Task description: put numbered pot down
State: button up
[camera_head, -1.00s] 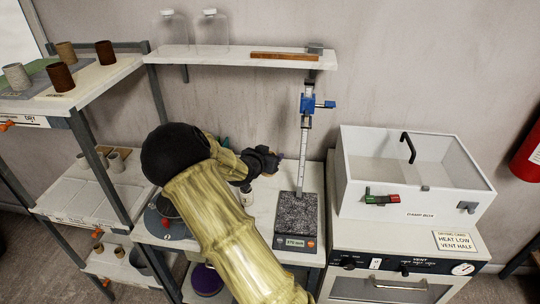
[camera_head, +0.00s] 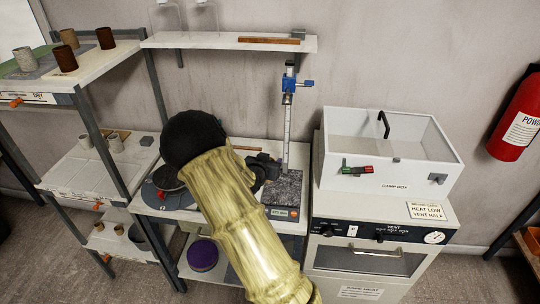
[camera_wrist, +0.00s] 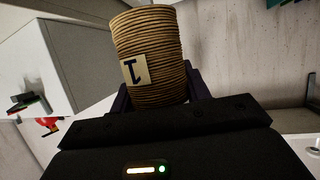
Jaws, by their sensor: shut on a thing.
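The numbered pot (camera_wrist: 150,55) fills the upper middle of the wrist view. It is a tan, ribbed cylinder with a pale tag marked 1. My gripper (camera_wrist: 160,92) is shut on it, with a dark finger at each side of its lower part. In the head view my gripper (camera_head: 265,168) is over the white bench, just left of the granite-based height gauge (camera_head: 288,130). My arm hides much of the bench there, and I cannot make out the pot in that view.
A damp box (camera_head: 390,170) stands on a cabinet with dials at the right. A rack at the left holds several pots on its top shelf (camera_head: 105,66). A dark round wheel (camera_head: 168,185) is left of my arm. A wall shelf (camera_head: 215,41) is above.

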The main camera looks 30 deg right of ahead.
jog(key=s+a+f+n+t+y+b, duration=0.1)
jog(key=s+a+f+n+y+b, duration=0.2)
jog(key=a+f, duration=0.3)
jog(key=s+a+f+n+t+y+b, duration=0.1)
jog(key=s+a+f+n+y+b, duration=0.1)
jog(key=a+f, duration=0.4)
jog(key=s+a+f+n+t+y+b, duration=0.2)
jog(key=s+a+f+n+y+b, duration=0.1)
jog(key=f, duration=1)
jog(key=a+n+y+b, duration=0.1)
jog(key=a+b, duration=0.1)
jog(key=a, duration=0.1)
jog(key=shift+s+f+y, duration=0.3)
jog(key=shift+f, duration=0.05)
jog(key=shift+s+d, duration=0.1)
jog(key=shift+d, duration=0.1)
